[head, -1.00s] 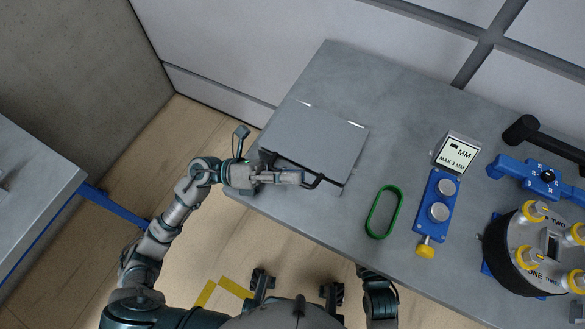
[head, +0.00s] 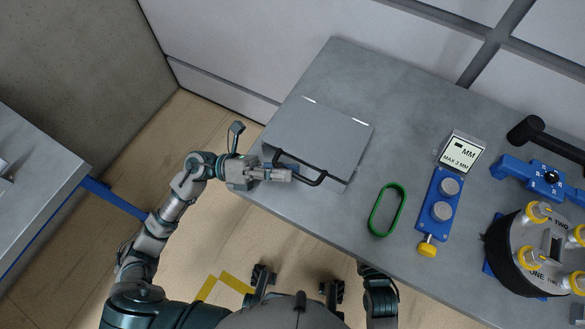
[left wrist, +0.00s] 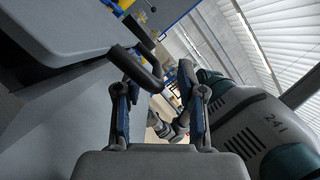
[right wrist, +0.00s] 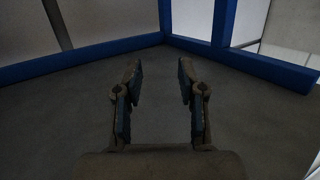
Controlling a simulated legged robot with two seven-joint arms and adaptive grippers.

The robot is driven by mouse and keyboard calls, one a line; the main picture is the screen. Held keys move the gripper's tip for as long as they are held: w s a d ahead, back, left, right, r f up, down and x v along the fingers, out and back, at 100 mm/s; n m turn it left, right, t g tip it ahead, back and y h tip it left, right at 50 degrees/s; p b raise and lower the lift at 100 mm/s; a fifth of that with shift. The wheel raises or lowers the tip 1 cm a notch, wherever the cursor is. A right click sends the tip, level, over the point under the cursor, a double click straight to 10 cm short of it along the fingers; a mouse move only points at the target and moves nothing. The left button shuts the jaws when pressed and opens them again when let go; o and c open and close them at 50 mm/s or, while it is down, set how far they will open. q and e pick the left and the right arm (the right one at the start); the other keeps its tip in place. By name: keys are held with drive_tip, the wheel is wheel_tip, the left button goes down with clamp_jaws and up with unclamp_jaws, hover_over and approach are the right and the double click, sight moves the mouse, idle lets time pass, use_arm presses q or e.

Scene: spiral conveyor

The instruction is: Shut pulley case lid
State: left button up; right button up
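My left gripper (head: 288,175) is beside the handle at the table's near edge. In the left wrist view the lid (left wrist: 60,25) is at upper left, and the handle (left wrist: 136,68) lies just beyond the open, spread fingers (left wrist: 160,95), not clamped. My right gripper (right wrist: 160,80) is open and empty, hidden in the head view.
A green belt ring (head: 387,210) lies right of the case. The table (head: 350,70) is clear behind the case.

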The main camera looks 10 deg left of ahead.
use_arm(q)
drive_tip(key=v, duration=1)
drive_tip(key=shift+a+f, duration=0.1)
drive_tip(key=shift+a, duration=0.05)
